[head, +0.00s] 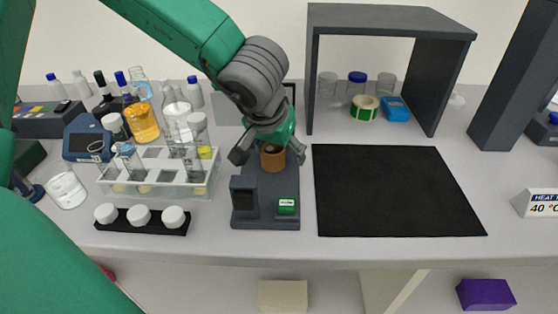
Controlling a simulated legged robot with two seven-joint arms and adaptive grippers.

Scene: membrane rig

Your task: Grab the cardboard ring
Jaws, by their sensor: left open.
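A brown ring (272,160), which looks like the cardboard ring, stands on top of a dark grey bench device (265,205) near the middle of the bench. My left gripper (269,156) comes down over it from above, with its fingers spread to either side of the ring. The jaws are open, and I cannot tell whether a finger touches the ring. The gripper's green palm hides part of the ring's upper side. My right gripper is not in view.
A rack of glassware (160,185) and a black strip with white caps (140,218) stand left of the device. A black mat (395,190) lies bare to the right. Behind it, a grey shelf frame (390,18) shelters jars and a green tape roll (364,108).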

